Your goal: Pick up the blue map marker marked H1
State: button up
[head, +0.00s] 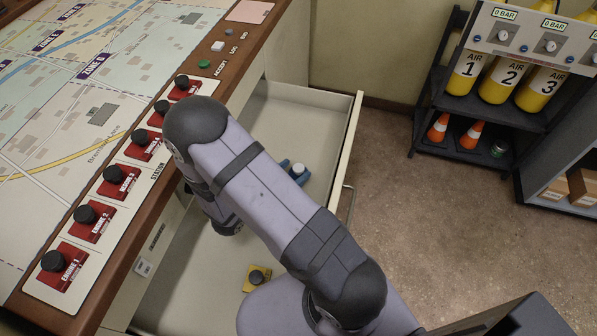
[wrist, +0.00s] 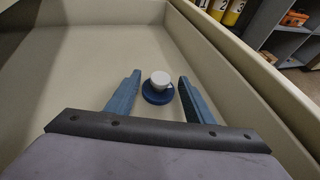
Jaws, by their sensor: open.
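The blue map marker (wrist: 155,97) is a round blue base with a white knob on top. It stands upright on the floor of the open drawer. Its white knob also shows in the head view (head: 298,168), just past my arm. I cannot read any H1 marking on it. My gripper (wrist: 159,77) is open, with one blue finger on each side of the marker and a visible gap to both. The fingers look close to the marker but not touching it. In the head view my arm hides most of the gripper.
The open drawer (head: 335,105) has raised walls, with its right wall near my gripper. A yellow marker with a black knob (head: 257,277) lies nearer in the drawer. The map console (head: 105,110) with several red engine markers borders the drawer on the left. A shelf (head: 470,135) stands beyond.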

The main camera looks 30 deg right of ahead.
aim_at(300, 166)
jog(key=shift+x, duration=1.65)
jog(key=shift+s, duration=0.15)
jog(key=c, duration=1.1)
jog(key=shift+c, duration=0.2)
jog(key=shift+r, duration=0.2)
jog(key=shift+r+p, duration=0.8)
jog(key=shift+r, duration=4)
